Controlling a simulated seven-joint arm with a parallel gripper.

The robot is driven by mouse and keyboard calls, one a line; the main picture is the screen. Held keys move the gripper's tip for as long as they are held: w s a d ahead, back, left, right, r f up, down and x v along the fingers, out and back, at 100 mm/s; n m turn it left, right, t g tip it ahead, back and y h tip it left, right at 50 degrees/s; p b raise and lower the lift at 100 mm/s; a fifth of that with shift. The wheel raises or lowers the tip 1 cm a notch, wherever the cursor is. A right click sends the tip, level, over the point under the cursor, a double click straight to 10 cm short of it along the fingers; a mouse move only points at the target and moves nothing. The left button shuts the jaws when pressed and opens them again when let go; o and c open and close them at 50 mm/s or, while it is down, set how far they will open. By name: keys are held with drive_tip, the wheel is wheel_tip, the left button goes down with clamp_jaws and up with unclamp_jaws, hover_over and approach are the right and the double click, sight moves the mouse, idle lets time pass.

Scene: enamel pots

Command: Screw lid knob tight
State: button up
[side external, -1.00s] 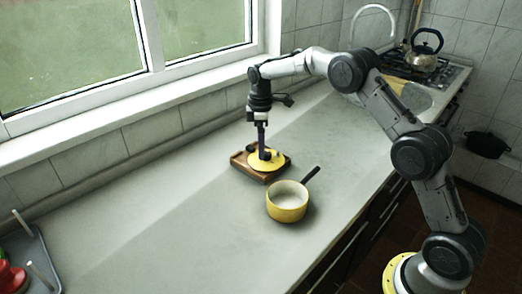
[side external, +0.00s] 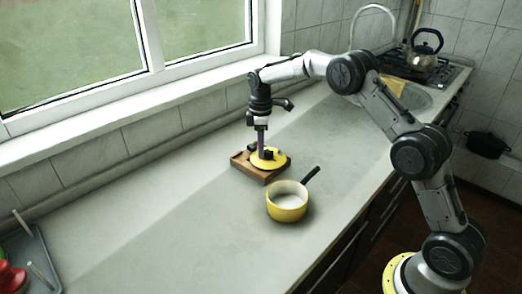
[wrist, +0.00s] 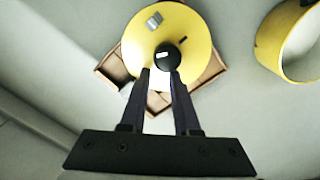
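The yellow lid (side external: 258,163) rests on a wooden tray (side external: 247,170) and shows as a yellow disc in the wrist view (wrist: 140,42). The black knob (wrist: 168,55) stands near the lid's middle, with a small pale mark on top. My gripper (side external: 262,152) points down over the lid. In the wrist view, my gripper's fingers (wrist: 161,72) are apart, with their tips at the knob's near edge. The right finger overlaps the knob in the picture, and the left is beside it. Firm contact cannot be made out.
A yellow saucepan (side external: 287,209) with a black handle stands close in front of the tray. A grey dish rack (side external: 43,262) with red items is at the far left. A kettle (side external: 421,57) stands on the hob at the back right. The counter's left middle is clear.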

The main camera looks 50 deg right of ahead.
clamp_jaws()
drive_tip(key=m, duration=0.4)
drive_tip(key=shift+m, duration=0.3)
drive_tip(key=m, duration=1.3)
drive_tip(key=shift+m, duration=0.4)
